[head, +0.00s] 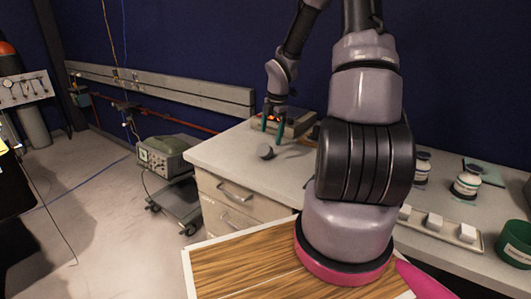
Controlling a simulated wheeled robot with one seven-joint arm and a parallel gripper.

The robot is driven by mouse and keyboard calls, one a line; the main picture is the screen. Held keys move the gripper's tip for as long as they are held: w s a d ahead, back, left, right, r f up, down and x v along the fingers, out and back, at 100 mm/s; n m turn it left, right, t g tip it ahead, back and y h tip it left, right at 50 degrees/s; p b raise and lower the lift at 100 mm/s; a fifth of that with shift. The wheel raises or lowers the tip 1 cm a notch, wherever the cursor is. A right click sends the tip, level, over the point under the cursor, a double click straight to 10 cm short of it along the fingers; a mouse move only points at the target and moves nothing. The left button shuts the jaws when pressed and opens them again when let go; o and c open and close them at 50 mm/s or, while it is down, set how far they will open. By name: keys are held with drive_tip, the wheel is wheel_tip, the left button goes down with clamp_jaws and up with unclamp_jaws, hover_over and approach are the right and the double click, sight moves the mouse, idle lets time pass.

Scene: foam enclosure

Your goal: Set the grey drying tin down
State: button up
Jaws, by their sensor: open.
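The grey drying tin (266,152), small and round, appears to rest on the pale bench top (232,153) near its left end. My gripper (272,134) is above and just behind it in the picture, with its two teal fingers pointing down and apart. Nothing shows between the fingers. The tin looks clear of the fingertips, though the gap is small in this view.
A low device (292,124) with a red light stands behind my gripper. Labelled jars (467,185), several white blocks (434,222) and a green container (515,243) stand at the right. A cart with an instrument (166,156) is left of the bench. My arm hides the bench's middle.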

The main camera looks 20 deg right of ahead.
sight(267, 146)
drive_tip(key=x, duration=0.2)
drive_tip(key=shift+w+a+f, duration=0.1)
drive_tip(key=shift+f, duration=0.2)
drive_tip(key=x, duration=0.2)
drive_tip(key=a+x, duration=0.1)
drive_tip(key=x, duration=0.1)
drive_tip(key=shift+f, duration=0.5)
